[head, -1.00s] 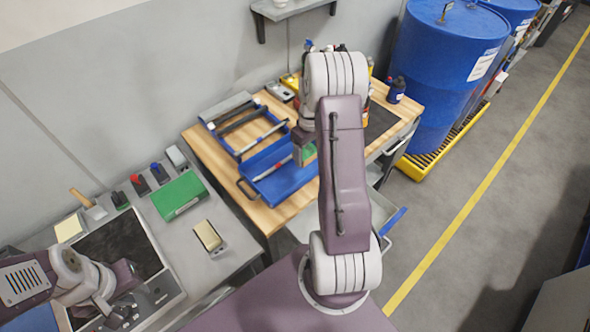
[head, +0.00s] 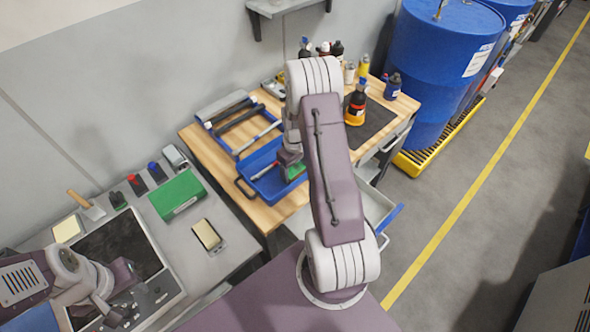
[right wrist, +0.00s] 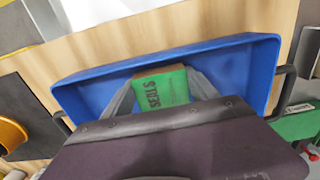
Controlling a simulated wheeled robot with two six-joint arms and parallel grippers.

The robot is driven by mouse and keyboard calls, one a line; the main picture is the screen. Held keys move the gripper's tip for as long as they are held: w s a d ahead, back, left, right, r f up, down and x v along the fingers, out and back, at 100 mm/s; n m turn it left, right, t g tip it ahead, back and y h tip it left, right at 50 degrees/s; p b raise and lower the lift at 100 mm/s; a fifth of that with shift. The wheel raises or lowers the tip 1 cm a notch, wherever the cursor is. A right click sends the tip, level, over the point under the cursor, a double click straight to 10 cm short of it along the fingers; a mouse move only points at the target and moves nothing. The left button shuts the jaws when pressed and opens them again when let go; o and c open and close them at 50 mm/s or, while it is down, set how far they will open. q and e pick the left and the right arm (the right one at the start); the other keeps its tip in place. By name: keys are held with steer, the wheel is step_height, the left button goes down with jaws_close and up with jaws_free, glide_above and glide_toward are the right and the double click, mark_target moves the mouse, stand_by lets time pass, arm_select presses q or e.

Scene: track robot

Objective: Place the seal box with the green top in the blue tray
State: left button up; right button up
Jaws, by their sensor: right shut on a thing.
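The seal box (right wrist: 165,88) has a green top with dark lettering and a brown cardboard side in the right wrist view. In the head view its green top (head: 296,172) shows just below my right gripper (head: 290,160). My right gripper (right wrist: 160,95) is shut on the seal box, over the blue tray (right wrist: 85,75). Whether the box touches the tray floor is hidden. The blue tray (head: 263,192) sits on the wooden bench, with a pen-like item at its left part. My left gripper (head: 118,312) is at the lower left, over the grey bench; its fingers are unclear.
A blue-framed rack (head: 236,120) of tools lies behind the tray. A green case (head: 178,195) is on the grey bench to the left. An open drawer (head: 375,205) juts out.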

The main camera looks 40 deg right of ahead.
mark_target(295, 170)
steer(key=o, duration=1.4)
steer(key=shift+w+f, duration=0.1)
steer(key=shift+c, duration=0.2)
step_height(295, 170, up, 12)
steer(key=s+a, duration=0.6)
steer(key=a, duration=0.2)
steer(key=s+a+m+t, duration=0.1)
steer(key=s+a, duration=0.4)
steer(key=a, duration=0.4)
steer(key=shift+s+a+r, duration=0.3)
steer(key=shift+s+r, duration=0.1)
steer(key=shift+r, duration=0.05)
